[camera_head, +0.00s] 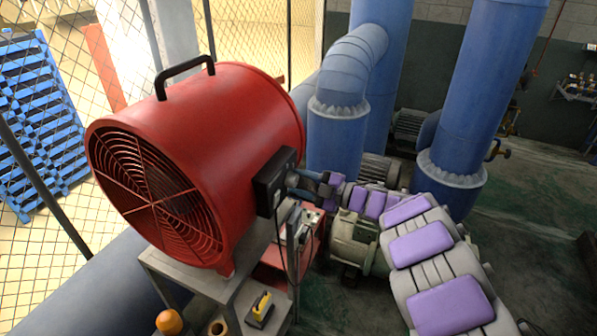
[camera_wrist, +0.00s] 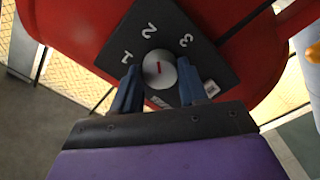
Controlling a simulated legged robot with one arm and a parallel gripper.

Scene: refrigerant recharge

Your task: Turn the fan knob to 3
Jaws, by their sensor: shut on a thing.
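The red drum fan (camera_head: 205,150) stands on a metal stand at the left in the head view. A black control box (camera_head: 274,182) is on its right side. In the wrist view, the black plate (camera_wrist: 205,62) carries the white numerals 1, 2 and 3. The round, pale grey fan knob (camera_wrist: 159,62) sits in its middle, with a short red mark running roughly up and down, near the side of 2. My gripper (camera_wrist: 160,80) has its two blue fingers on either side of the knob, shut on it. In the head view, my gripper (camera_head: 300,181) reaches the box; the knob is hidden there.
The metal stand (camera_head: 190,282) bears the fan and holds a yellow-and-black item (camera_head: 261,306). Large blue pipes (camera_head: 468,95) rise behind my arm. A wire-mesh fence and blue pallets (camera_head: 40,115) are at the left. Floor at the right (camera_head: 545,200) is open.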

